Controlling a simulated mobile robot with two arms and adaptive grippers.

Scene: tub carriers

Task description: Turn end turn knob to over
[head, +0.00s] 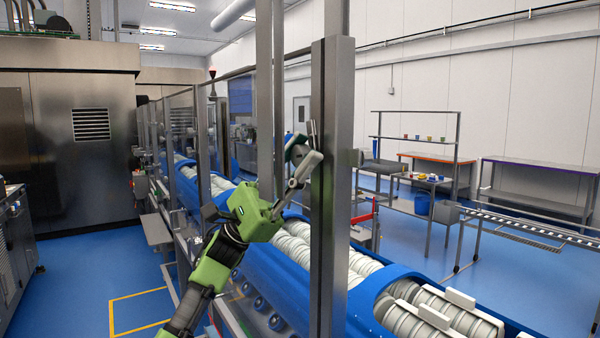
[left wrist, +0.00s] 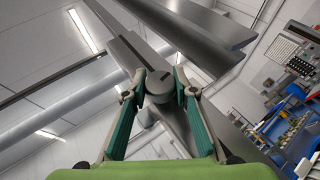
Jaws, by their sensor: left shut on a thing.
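The end turn knob is a grey round hub with a flat bar on the steel post (head: 332,200). In the head view the fingers partly hide the knob, and only a narrow upright piece (head: 313,132) shows beside the post. My right gripper is not in view.
Clear guard panels and posts run along the blue conveyor (head: 385,285), which carries rows of pale round parts. A steel cabinet (head: 70,130) stands at the left. A workbench (head: 540,190) and a roller table (head: 530,225) are at the right. Blue floor is free between them.

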